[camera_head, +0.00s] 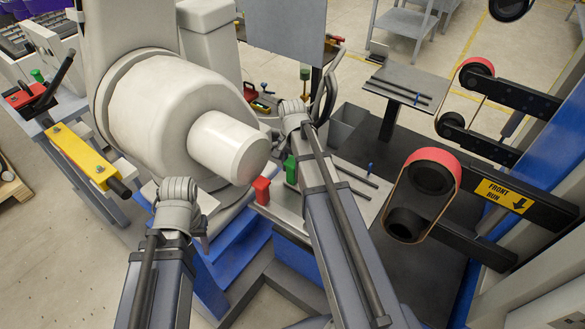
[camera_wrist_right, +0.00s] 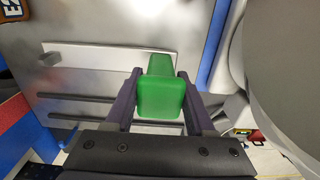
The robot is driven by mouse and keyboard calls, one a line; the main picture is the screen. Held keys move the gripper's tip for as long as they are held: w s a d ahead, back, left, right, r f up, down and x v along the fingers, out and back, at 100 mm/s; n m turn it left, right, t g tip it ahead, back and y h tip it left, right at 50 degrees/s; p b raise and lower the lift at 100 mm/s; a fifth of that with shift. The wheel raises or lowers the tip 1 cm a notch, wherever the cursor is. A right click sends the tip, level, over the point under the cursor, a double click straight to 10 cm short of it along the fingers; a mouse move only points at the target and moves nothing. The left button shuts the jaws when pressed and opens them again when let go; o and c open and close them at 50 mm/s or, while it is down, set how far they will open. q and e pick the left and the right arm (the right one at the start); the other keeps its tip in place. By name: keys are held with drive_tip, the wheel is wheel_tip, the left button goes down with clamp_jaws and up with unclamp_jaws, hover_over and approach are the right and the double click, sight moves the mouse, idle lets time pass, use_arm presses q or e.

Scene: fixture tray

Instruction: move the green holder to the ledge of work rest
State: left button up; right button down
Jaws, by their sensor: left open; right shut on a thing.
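The green holder (camera_wrist_right: 160,97) is a bright green block in the right wrist view. My right gripper (camera_wrist_right: 159,82) has its two dark fingers against its sides. In the head view the right gripper's fingers are mostly hidden behind my forearm; a green block (camera_head: 291,169) shows beside that forearm, seemingly the same holder. Below the holder lies a grey metal plate (camera_wrist_right: 75,82) with dark bars and a pale strip (camera_wrist_right: 105,54) on it. I cannot tell for sure which part is the work rest's ledge. My left gripper (camera_head: 201,236) is open and empty, left of the plate.
A red block (camera_head: 262,189) stands on the plate's left side. The big white machine cylinder (camera_head: 228,147) is close by on the left. A small table with dark bars (camera_head: 410,80) stands behind.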

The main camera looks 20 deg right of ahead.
drive_tip(key=shift+f+b, duration=0.35)
drive_tip(key=shift+c, duration=0.9)
unclamp_jaws()
drive_tip(key=shift+r, duration=0.2)
wheel_tip(320, 180, up, 8)
drive_tip(key=p, duration=0.8)
drive_tip(key=shift+f, duration=0.15)
drive_tip(key=shift+f, duration=0.1)
drive_tip(key=shift+s+a, duration=0.1)
drive_tip(key=shift+a, duration=0.05)
drive_tip(key=s+a+n, duration=0.7)
drive_tip(key=a+n, duration=0.1)
drive_tip(key=a, duration=0.2)
drive_tip(key=s+a+n+h, duration=0.1)
drive_tip(key=s+a+n, duration=0.6)
drive_tip(key=a, duration=0.4)
drive_tip(key=shift+s+a+n, duration=0.2)
drive_tip(key=shift+a+n, duration=0.05)
drive_tip(key=shift+n, duration=0.15)
